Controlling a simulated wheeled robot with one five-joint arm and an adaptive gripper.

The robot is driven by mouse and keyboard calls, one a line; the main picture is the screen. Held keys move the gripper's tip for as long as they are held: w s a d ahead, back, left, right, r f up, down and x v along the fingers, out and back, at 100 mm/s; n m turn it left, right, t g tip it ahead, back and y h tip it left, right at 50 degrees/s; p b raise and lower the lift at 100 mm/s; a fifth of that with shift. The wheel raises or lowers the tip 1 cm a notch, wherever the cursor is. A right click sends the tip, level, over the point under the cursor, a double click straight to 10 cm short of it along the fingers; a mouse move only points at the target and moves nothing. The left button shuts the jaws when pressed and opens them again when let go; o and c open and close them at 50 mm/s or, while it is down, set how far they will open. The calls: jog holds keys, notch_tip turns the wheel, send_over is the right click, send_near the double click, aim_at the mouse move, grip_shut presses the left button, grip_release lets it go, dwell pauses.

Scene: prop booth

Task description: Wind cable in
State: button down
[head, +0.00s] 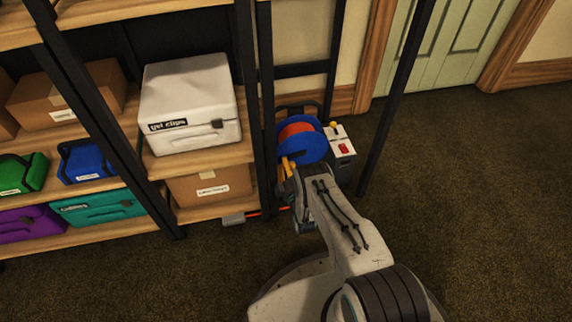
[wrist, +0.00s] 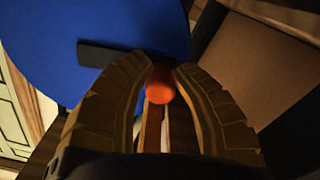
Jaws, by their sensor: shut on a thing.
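The cable reel (head: 318,151) stands on the floor beside the shelf, with blue flanges and orange cable (head: 296,131) wound between them. In the wrist view its blue flange (wrist: 80,25) fills the upper left, with a dark crank arm (wrist: 97,54) across it. My gripper (head: 288,163) is at the reel's front face. In the wrist view my gripper (wrist: 160,75) has its two ridged yellow fingers closed around the orange crank knob (wrist: 160,88). A short orange length of cable (head: 254,213) shows low on the floor, left of my arm; its far part is hidden.
A grey box with a red switch (head: 343,149) adjoins the reel on the right. Shelves at left hold a white case (head: 190,90), cardboard boxes (head: 212,187) and coloured cases. A black post (head: 392,100) stands right of the reel. Open carpet (head: 480,200) lies further right.

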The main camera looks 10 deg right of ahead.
jog(key=shift+r+m+p, duration=0.3)
jog(key=shift+r+m, duration=0.2)
jog(key=shift+m, duration=0.2)
jog(key=c, duration=1)
grip_release()
jog(key=shift+c, duration=0.2)
jog(key=s, duration=0.7)
jog(key=shift+s, duration=0.25)
